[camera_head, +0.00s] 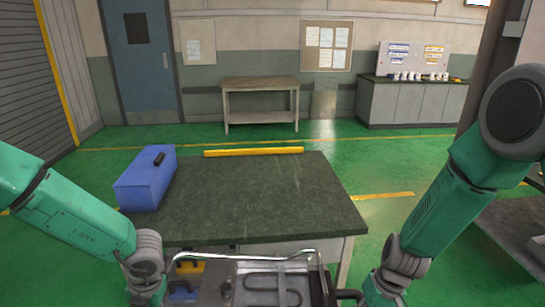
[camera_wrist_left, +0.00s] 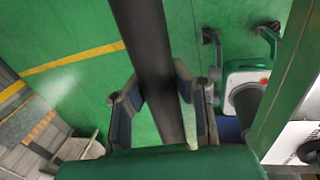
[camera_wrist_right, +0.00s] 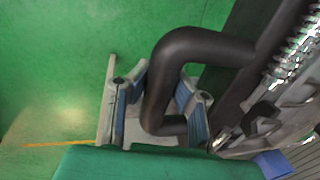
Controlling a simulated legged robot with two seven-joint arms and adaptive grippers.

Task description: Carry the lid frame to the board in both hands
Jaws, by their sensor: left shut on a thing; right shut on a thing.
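The lid frame shows in part at the bottom edge of the head view, with a bright metal rail (camera_head: 250,255) and a dark looped element (camera_head: 273,290) below it. In the left wrist view my left gripper (camera_wrist_left: 158,88) is shut around a straight black bar of the frame (camera_wrist_left: 145,35). In the right wrist view my right gripper (camera_wrist_right: 165,90) is shut around a bent black handle of the frame (camera_wrist_right: 205,46), with a shiny coiled part and metal pieces beside it. In the head view both gripper tips are hidden or cut off. I cannot tell which thing is the board.
A dark-topped bench (camera_head: 260,190) stands straight ahead, mostly clear. A blue toolbox (camera_head: 146,185) sits at its left end and a yellow bar (camera_head: 254,151) along its far edge. A wooden table (camera_head: 260,85), a grey cabinet (camera_head: 415,103) and notice boards (camera_head: 327,46) are farther back.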

